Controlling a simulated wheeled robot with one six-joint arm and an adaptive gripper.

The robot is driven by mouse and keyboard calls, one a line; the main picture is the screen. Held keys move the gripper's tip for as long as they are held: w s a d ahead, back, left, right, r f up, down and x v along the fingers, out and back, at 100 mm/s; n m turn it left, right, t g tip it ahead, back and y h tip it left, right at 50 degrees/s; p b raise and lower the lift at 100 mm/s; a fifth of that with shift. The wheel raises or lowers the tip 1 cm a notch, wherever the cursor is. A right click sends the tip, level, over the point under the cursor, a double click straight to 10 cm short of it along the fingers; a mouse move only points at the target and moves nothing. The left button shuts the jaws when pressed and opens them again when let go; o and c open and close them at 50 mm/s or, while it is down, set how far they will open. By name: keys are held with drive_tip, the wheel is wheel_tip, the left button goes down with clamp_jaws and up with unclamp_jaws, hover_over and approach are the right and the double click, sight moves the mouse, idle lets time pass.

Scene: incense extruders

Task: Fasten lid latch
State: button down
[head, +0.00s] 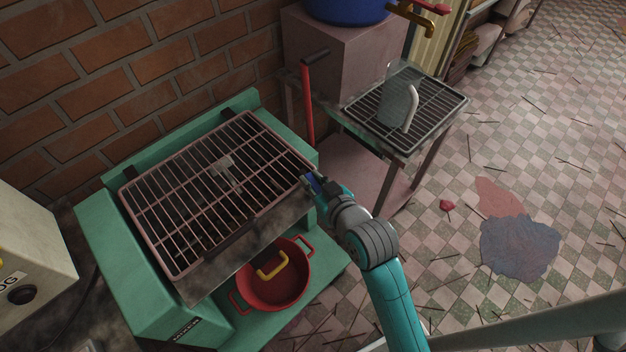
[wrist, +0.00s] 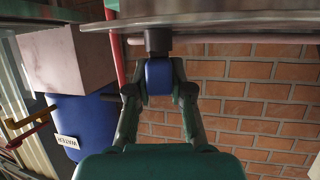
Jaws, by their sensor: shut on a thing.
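The green machine (head: 100,228) stands by the brick wall with a barred metal lid (head: 165,213) lying down over its top. My gripper (head: 315,184) is at the lid's right front corner. In the wrist view my gripper (wrist: 159,92) is shut on a small blue block (wrist: 159,72), with one finger on each side. The block joins a dark stub (wrist: 158,40) under a metal edge; it looks like the latch handle. The blue block is mostly hidden by my fingers in the head view. I cannot tell whether the latch is engaged.
A red pan (head: 258,302) with a yellow handle (head: 272,264) sits on the machine's lower shelf. A red lever (head: 307,105) rises behind my gripper. A second rack (head: 437,103) stands at the back right, near a blue drum (head: 345,8).

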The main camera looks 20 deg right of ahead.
drive_tip(key=shift+n+y, duration=1.1)
drive_tip(key=shift+y, duration=0.2)
drive_tip(key=shift+n+g+y, duration=0.4)
drive_tip(key=c, duration=1)
unclamp_jaws()
drive_tip(key=shift+c, duration=0.2)
drive_tip(key=v, duration=0.7)
drive_tip(key=shift+s, duration=0.2)
